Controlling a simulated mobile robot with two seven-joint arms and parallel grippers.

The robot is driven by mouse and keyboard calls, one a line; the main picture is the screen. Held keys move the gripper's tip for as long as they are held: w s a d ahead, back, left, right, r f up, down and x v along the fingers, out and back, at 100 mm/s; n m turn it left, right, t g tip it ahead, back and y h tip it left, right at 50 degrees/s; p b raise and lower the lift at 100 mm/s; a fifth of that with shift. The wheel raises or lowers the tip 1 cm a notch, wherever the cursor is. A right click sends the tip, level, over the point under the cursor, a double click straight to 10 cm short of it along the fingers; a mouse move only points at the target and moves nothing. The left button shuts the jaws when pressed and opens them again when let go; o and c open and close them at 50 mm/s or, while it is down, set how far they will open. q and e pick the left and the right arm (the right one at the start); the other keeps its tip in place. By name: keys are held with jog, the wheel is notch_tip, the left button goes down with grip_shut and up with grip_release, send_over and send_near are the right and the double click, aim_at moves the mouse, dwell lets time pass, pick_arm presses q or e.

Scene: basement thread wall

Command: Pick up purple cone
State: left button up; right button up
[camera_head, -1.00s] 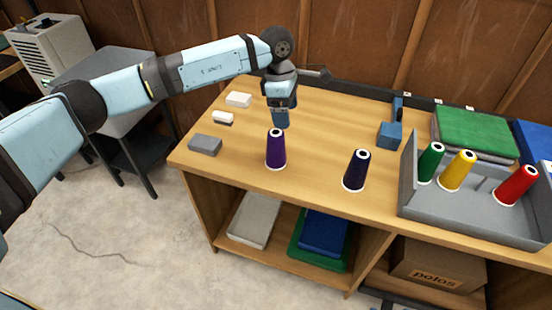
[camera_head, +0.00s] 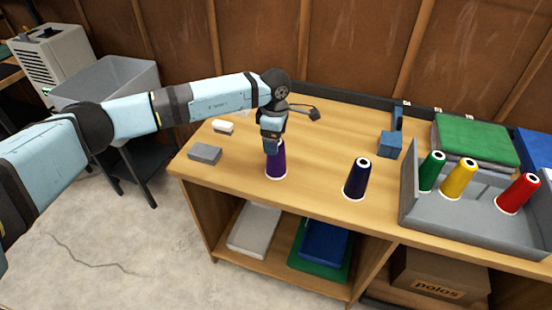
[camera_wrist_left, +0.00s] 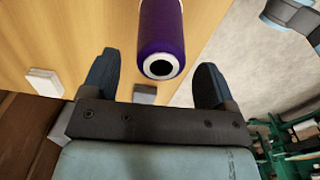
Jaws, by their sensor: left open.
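The purple cone (camera_head: 277,163) stands upright on the wooden workbench (camera_head: 320,150), near its front left part. My left gripper (camera_head: 271,148) is just above and behind it in the head view, hiding the cone's top. In the left wrist view the purple cone (camera_wrist_left: 162,35) shows its white-ringed tip toward me. My left gripper (camera_wrist_left: 157,85) is open there, with one finger on each side of the tip line. The cone's tip lies beyond or at the fingertips; I cannot tell if they touch. My right gripper is not seen.
A dark navy cone (camera_head: 357,178) stands to the right. A grey tray (camera_head: 470,213) holds green, yellow and red cones. A grey block (camera_head: 205,153) and a white block (camera_head: 223,127) lie at left. A blue tool (camera_head: 391,143) stands at the back.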

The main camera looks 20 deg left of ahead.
pick_arm(q)
notch_tip(320, 180, down, 4)
jog(key=shift+d+r, duration=0.15)
jog(key=shift+r, duration=0.1)
jog(key=c, duration=1.3)
jog(key=shift+c, duration=0.2)
jog(key=shift+r, duration=0.1)
notch_tip(320, 180, up, 20)
